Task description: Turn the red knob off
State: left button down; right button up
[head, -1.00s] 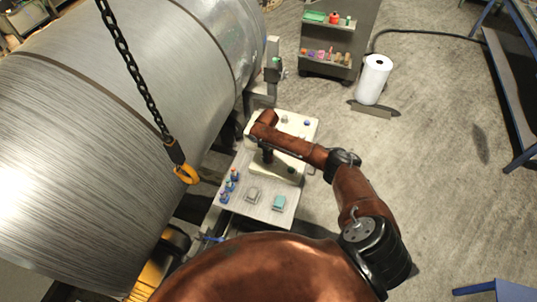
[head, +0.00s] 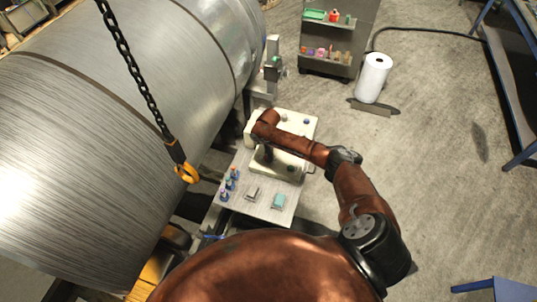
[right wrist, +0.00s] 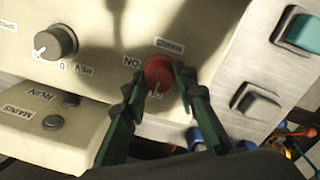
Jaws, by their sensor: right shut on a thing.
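The red knob (right wrist: 158,73) sits on a cream control panel (right wrist: 110,20) in the right wrist view. A pale label reading ON, upside down in this view, is at its left, and another label is above it. My right gripper (right wrist: 160,82) has its two dark green fingers on either side of the knob, shut on it. In the head view my right gripper (head: 267,153) is small and dark under my copper arm, over the cream panel (head: 284,122), and the red knob is hidden there. My left gripper is not in view.
A grey knob (right wrist: 56,42) and a lower box (right wrist: 50,120) with RUN and MAINS labels are beside the red knob. A teal rocker (right wrist: 303,32) and grey rocker (right wrist: 260,103) lie on the right. A large metal roll (head: 90,130) and a hanging hook (head: 187,173) stand left.

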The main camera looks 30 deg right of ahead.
jog(key=shift+a, duration=0.1)
dwell(0.4)
jog(key=o, duration=1.2)
jog(key=shift+c, duration=0.2)
notch_tip(320, 180, up, 12)
jog(key=shift+s, duration=0.2)
